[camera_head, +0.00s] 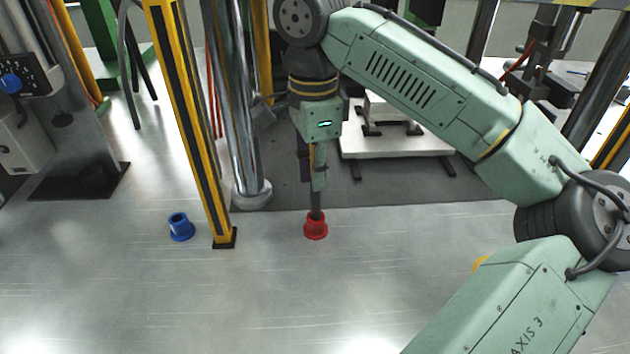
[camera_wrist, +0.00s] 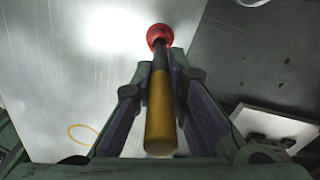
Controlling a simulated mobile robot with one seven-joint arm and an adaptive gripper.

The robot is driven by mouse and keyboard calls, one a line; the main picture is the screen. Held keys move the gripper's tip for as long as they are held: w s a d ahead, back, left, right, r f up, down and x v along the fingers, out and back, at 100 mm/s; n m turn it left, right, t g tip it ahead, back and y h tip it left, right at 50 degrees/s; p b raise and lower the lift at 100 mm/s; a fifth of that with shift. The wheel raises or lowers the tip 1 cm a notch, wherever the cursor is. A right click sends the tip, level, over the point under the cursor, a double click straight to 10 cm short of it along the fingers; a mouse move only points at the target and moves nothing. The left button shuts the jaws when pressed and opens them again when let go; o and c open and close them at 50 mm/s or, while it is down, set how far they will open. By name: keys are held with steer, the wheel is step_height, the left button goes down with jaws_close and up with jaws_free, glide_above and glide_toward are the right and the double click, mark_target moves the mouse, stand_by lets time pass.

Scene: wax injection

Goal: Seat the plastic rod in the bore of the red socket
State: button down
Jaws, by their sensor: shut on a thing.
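The red socket (camera_head: 316,229) stands upright on the metal table in the head view. It also shows at the top of the wrist view (camera_wrist: 160,33). My gripper (camera_head: 318,183) is shut on the plastic rod (camera_wrist: 160,110), directly above the socket, with the fingers on either side of the rod. The rod is yellow at its near end and dark toward the socket; its dark lower part (camera_head: 316,202) hangs about upright. The rod's lower end meets the socket's mouth in both views. How deep it sits in the bore is hidden.
A blue socket (camera_head: 181,228) stands to the left. A yellow and black post (camera_head: 190,120) stands between it and the red socket. A yellow ring (camera_wrist: 82,133) lies on the table. A white platform (camera_head: 395,145) lies behind on the dark mat.

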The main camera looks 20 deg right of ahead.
steer(key=shift+f, duration=0.15)
steer(key=c, duration=1.6)
jaws_free()
step_height(320, 180, up, 12)
steer(key=p, duration=0.5)
steer(key=shift+a, duration=0.1)
steer(key=shift+s, duration=0.1)
